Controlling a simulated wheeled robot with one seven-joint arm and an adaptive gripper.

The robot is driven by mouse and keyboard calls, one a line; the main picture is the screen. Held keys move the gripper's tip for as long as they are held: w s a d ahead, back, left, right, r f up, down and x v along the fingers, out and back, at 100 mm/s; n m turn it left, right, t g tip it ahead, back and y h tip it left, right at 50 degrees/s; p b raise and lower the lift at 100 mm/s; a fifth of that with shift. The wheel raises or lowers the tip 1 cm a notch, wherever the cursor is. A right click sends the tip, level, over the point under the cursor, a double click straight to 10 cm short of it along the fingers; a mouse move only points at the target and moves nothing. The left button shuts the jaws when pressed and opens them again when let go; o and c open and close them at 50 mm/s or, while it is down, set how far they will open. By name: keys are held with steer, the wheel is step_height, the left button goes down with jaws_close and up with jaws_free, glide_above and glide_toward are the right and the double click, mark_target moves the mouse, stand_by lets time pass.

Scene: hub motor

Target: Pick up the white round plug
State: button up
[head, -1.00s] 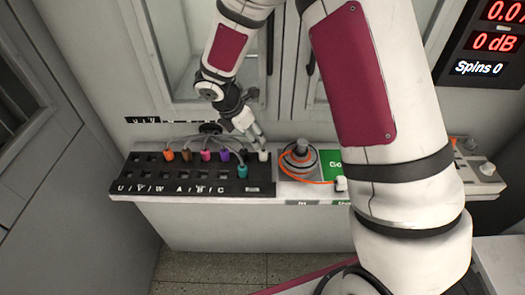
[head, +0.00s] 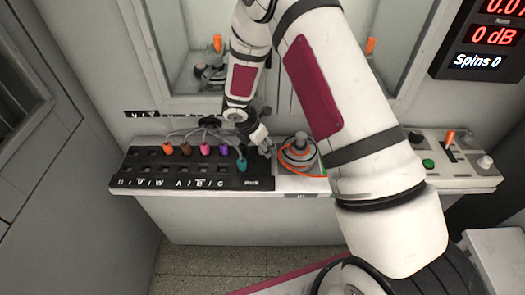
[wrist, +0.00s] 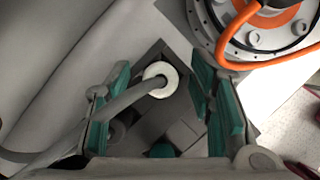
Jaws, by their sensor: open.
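The white round plug (wrist: 168,70) shows in the wrist view as a white ring at the end of a grey cable, at the corner of the black socket panel (head: 148,184). My gripper (wrist: 160,84) is open, with its green-padded fingers on either side of the plug; contact is not visible. In the head view my gripper (head: 266,147) is low over the right end of the panel's back row and largely hides the plug.
The hub motor (head: 299,152) with an orange cable stands close on the right. A control box (head: 455,165) is farther right.

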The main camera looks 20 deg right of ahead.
steer(key=shift+d+f, duration=0.1)
steer(key=shift+f, duration=0.1)
jaws_close()
